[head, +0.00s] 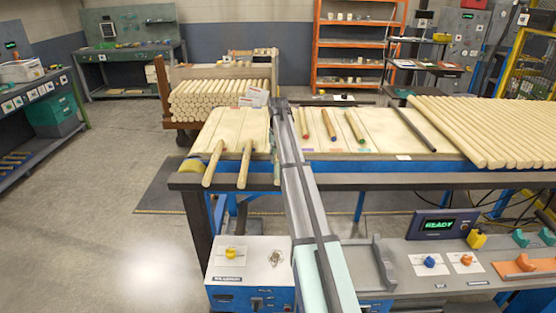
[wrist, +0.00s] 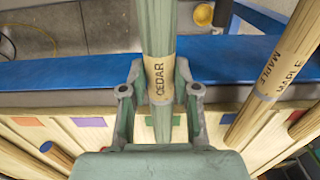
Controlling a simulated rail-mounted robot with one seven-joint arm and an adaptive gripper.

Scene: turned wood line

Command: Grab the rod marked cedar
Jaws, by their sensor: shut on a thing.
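In the head view my arm reaches out over the table and hides the gripper and most of this rod. A rod marked maple (wrist: 275,70) lies to the right in the wrist view, apart from my fingers.
In the head view two pale rods (head: 214,164) (head: 244,164) overhang the table's front edge left of my arm. Several short rods with coloured ends (head: 329,124) lie right of it. A dark rod (head: 420,126) and a row of pale rods (head: 500,130) lie farther right.

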